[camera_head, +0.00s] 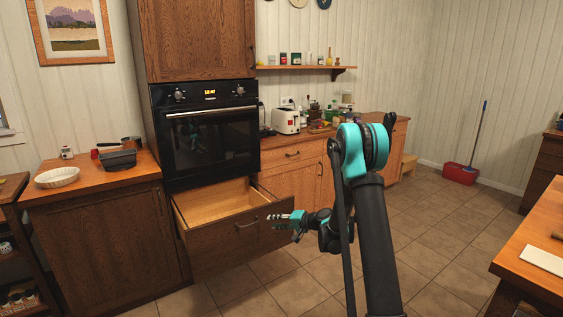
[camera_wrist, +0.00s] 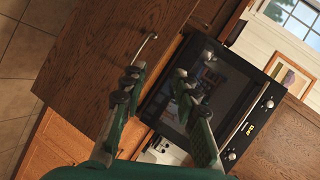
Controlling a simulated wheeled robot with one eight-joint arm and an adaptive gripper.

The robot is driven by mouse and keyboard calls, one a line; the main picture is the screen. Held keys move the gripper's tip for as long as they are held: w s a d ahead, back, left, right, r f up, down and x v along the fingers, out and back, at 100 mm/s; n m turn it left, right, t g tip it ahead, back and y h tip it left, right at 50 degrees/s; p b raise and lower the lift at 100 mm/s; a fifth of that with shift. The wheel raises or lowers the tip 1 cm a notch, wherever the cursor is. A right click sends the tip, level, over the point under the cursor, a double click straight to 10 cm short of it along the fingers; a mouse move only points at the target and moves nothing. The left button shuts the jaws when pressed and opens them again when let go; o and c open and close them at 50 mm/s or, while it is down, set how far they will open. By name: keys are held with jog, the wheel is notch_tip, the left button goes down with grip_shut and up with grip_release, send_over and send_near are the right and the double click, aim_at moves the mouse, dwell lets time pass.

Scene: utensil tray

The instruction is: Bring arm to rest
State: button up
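My gripper (camera_head: 285,217) is in front of the pulled-out drawer (camera_head: 224,246) under the oven in the head view. In the wrist view, my gripper (camera_wrist: 158,82) has its two fingers apart with nothing between them. The drawer front (camera_wrist: 112,50) with its metal handle shows beyond the left finger. In the head view my arm is bent, with its elbow raised in front of the counter and its forearm low. The drawer's visible inside looks empty; part of it is hidden behind its front.
The black oven (camera_head: 210,139) stands above the open drawer. A left counter (camera_head: 95,181) holds a white dish (camera_head: 57,177) and a dark pan (camera_head: 119,159). A wooden table (camera_head: 540,237) stands at the right. The tiled floor between is clear, with a red bucket (camera_head: 461,174) far back.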

jog(key=s+d+r+n+g+h, duration=0.1)
jog(key=s+d+r+h, duration=0.3)
jog(key=s, duration=0.6)
jog(key=s+d+r+n+g+h, duration=0.1)
jog(key=s+d+r+h, duration=0.1)
jog(key=s+d, duration=0.5)
jog(key=s+d+f+h, duration=0.1)
jog(key=s+d, duration=0.4)
jog(key=s, duration=0.7)
jog(key=s+d+f+n+g+h, duration=0.1)
jog(key=s+d+h, duration=0.3)
jog(key=s, duration=0.8)
jog(key=shift+d+f+n+h, duration=0.3)
jog(key=shift+d+f, duration=0.35)
jog(key=shift+d, duration=0.2)
